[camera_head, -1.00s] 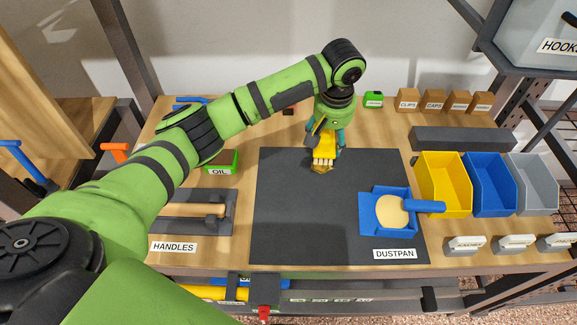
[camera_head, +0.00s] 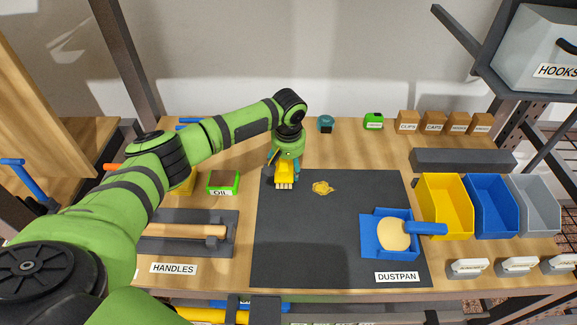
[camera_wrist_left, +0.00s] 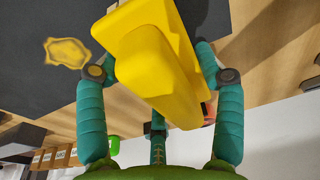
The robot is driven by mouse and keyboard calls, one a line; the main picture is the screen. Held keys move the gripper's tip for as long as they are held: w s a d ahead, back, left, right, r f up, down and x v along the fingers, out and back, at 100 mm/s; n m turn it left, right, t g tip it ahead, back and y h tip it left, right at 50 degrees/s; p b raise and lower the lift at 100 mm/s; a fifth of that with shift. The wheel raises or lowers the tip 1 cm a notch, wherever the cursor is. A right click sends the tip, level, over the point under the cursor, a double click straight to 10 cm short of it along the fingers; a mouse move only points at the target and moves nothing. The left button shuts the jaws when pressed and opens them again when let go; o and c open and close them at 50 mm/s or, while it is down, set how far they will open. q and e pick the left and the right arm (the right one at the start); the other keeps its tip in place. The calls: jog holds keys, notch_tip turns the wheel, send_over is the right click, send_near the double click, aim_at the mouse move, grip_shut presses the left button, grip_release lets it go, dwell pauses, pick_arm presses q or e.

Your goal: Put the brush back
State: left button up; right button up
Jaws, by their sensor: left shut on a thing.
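My left gripper (camera_head: 283,166) is shut on the yellow brush (camera_head: 285,178), whose pale bristles face the front. The brush is at the back left of the dark mat (camera_head: 300,250); I cannot tell whether it touches the mat. In the left wrist view, the yellow brush (camera_wrist_left: 150,60) sits between the teal fingers of my left gripper (camera_wrist_left: 160,73). A flat yellow patch (camera_head: 323,188) lies on the mat to the right of the brush. My right gripper is not in view.
A HANDLES tray (camera_head: 180,252) and a green OIL box (camera_head: 223,183) stand left of the mat. Yellow (camera_head: 444,205), blue (camera_head: 489,205) and grey bins stand right. A small teal-and-dark object (camera_head: 326,124) and several wooden blocks stand at the back. The middle of the mat is clear.

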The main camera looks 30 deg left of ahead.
pick_arm(q)
jog(key=shift+f, duration=0.8)
jog(key=shift+f, duration=0.15)
jog(key=o, duration=1.1)
jog(key=r, duration=0.4)
jog(key=s+r, duration=0.1)
jog(key=r, duration=0.7)
jog(key=shift+s+d+r, duration=0.15)
jog(key=shift+s+d, duration=0.1)
jog(key=shift+d, duration=0.15)
